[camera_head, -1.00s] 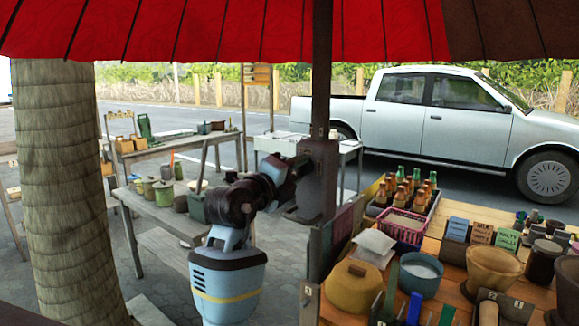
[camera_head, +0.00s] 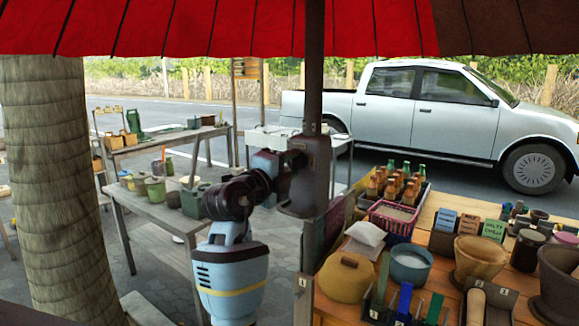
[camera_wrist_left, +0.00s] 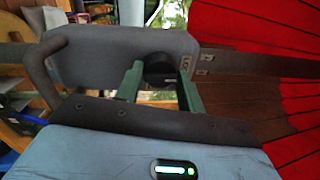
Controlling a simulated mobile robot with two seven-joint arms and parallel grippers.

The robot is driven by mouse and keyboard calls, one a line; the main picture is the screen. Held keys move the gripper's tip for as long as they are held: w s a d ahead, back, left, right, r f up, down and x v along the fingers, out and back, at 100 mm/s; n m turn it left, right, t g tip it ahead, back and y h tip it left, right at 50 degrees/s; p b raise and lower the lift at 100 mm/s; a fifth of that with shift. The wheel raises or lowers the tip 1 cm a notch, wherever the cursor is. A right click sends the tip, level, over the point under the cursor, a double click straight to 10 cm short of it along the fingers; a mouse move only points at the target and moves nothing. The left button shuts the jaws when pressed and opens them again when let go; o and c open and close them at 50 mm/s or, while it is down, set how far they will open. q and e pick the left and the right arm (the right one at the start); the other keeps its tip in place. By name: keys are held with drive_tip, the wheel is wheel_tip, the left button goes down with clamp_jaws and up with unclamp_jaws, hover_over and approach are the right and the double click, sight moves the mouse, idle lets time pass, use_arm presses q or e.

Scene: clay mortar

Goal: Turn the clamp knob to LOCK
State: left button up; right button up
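The clamp is a dark grey housing (camera_head: 308,178) around the umbrella pole in the head view. In the left wrist view its grey plate (camera_wrist_left: 85,62) fills the upper middle and carries a dark round knob (camera_wrist_left: 158,76). Small markings beside the knob are too small to read. My left gripper (camera_wrist_left: 160,70) is open, its two green fingers apart on either side of the knob. Whether they touch it I cannot tell. In the head view my left wrist reaches the clamp's left side and the fingertips are hard to make out. My right gripper is not in view.
The dark pole (camera_head: 314,70) rises to a red canopy (camera_head: 200,28). A wooden stall table (camera_head: 435,215) at right holds bottles, bowls and a lidded pot (camera_head: 346,280). A tree trunk (camera_head: 45,190) stands at left, with a grey table (camera_head: 150,212) behind my left arm.

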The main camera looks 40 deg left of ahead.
use_arm(q)
drive_tip(key=o, duration=0.4)
drive_tip(key=s, duration=0.5)
drive_tip(key=s+d, duration=0.1)
drive_tip(key=s, duration=0.1)
drive_tip(key=shift+s+f, duration=0.25)
drive_tip(key=shift+s, duration=0.15)
